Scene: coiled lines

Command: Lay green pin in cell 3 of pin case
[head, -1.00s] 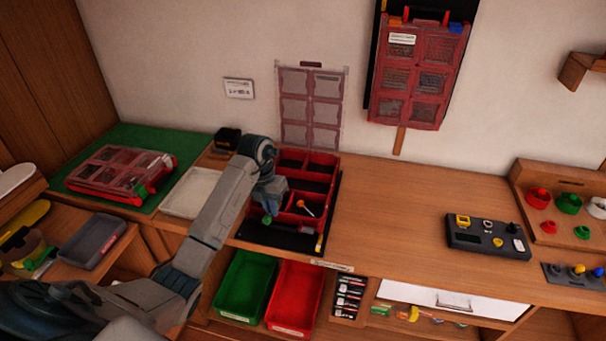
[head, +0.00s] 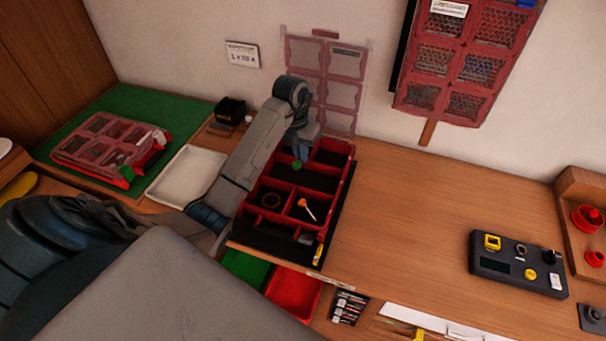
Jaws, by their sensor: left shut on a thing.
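The pin case (head: 349,178) is an open red box with dark-floored cells on the bench, seen in the head view. My left gripper (head: 297,155) is shut on the green pin (head: 297,165), whose round green head shows just below the fingers. It is over the rear half of the case. I cannot tell how high above the cell floor the pin is. An orange-headed pin (head: 305,206) lies in a right cell nearer the front, and a dark ring (head: 271,200) lies in the cell left of it. My arm hides part of the case's left side. My right gripper is out of view.
A white tray (head: 187,174) and a closed red case (head: 104,145) on a green mat (head: 60,133) are to the left. A clear-windowed lid (head: 340,95) stands behind the pin case. A dark control box (head: 518,265) is at right, with bare bench between.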

